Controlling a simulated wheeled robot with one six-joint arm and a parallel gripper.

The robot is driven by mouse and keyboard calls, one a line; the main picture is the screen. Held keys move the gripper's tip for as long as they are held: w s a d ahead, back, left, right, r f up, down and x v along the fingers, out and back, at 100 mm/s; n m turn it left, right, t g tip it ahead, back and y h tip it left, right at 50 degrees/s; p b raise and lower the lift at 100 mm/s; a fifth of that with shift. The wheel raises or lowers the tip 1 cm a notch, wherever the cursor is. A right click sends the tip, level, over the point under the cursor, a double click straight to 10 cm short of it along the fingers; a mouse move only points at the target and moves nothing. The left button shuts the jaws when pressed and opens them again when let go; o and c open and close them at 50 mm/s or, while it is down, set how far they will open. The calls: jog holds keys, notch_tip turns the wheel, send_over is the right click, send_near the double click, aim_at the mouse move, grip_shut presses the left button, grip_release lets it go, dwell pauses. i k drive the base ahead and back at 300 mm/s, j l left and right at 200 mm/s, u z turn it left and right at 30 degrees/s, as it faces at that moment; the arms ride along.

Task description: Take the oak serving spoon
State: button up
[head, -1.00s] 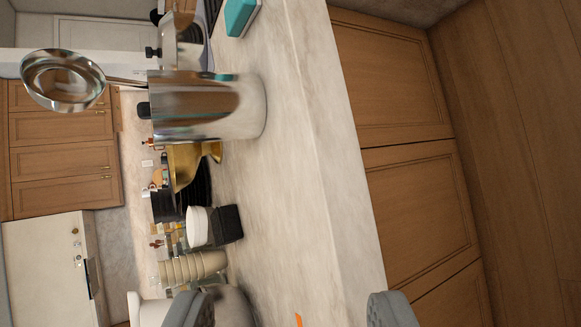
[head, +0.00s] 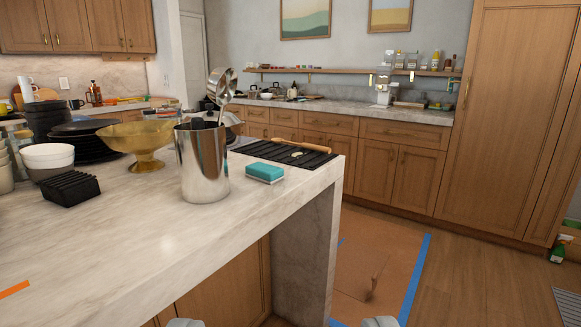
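A long light-wood utensil (head: 300,145) lies across a black ribbed mat (head: 282,153) at the far right end of the marble island. It may be the oak serving spoon; its shape is too small to be sure. A steel canister (head: 202,160) stands nearer on the island with a steel ladle (head: 221,84) and a dark utensil sticking up from it. My gripper (head: 283,321) shows only as two grey fingertips at the bottom edge, wide apart with nothing between them. It is well short of the wooden utensil.
A teal sponge (head: 265,172) lies between canister and mat. A gold bowl (head: 145,141), white bowls (head: 47,156) and a black slotted block (head: 69,188) stand to the left. The island's front marble top (head: 120,230) is mostly bare. Open floor lies right of the island.

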aim_at(316, 148)
jog(key=i+j+z, duration=0.15)
jog(key=i, duration=0.4)
jog(key=i+j+z, duration=0.15)
jog(key=i+j, duration=0.15)
jog(key=i, duration=0.2)
jog(key=i+j+z, duration=0.15)
jog(key=i+j, duration=0.2)
jog(key=i, duration=0.15)
